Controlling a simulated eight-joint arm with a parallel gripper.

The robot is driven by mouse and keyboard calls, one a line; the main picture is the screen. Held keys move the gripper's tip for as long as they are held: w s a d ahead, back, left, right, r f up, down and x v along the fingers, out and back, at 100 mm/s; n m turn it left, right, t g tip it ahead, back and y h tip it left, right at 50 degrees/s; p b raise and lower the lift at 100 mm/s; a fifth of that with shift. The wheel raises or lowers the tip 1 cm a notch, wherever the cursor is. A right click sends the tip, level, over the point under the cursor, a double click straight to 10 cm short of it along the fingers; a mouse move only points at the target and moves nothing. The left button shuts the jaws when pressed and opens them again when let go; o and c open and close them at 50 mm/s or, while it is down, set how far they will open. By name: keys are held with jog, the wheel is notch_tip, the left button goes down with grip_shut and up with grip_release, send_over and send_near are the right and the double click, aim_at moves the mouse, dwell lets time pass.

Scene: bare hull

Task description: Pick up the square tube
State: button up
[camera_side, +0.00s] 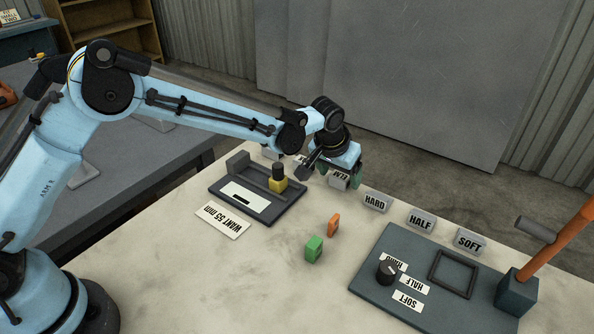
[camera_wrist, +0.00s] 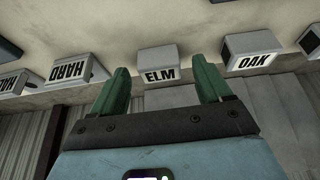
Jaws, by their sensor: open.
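I cannot make out for sure which thing is the square tube. Small upright pieces on the pale table are a green block (camera_side: 314,249) and an orange block (camera_side: 333,224); neither shows a clear hollow. My gripper (camera_side: 340,178) is over the far edge of the table, by the grey block marked ELM (camera_side: 338,183). In the wrist view, the green fingers of my gripper (camera_wrist: 160,80) are apart, with the ELM block (camera_wrist: 158,65) showing between their tips. Nothing is held.
A dark tray (camera_side: 225,188) holds a yellow piece with a black top (camera_side: 278,180). Grey blocks marked HARD (camera_side: 375,201), HALF (camera_side: 421,220) and SOFT (camera_side: 470,241) line the far edge. A knob panel with an orange lever (camera_side: 557,240) stands right.

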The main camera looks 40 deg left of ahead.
jog(key=shift+w+f, duration=0.1)
jog(key=shift+f, duration=0.2)
jog(key=shift+c, duration=0.2)
jog(key=c, duration=1.1)
jog(key=shift+r, duration=0.1)
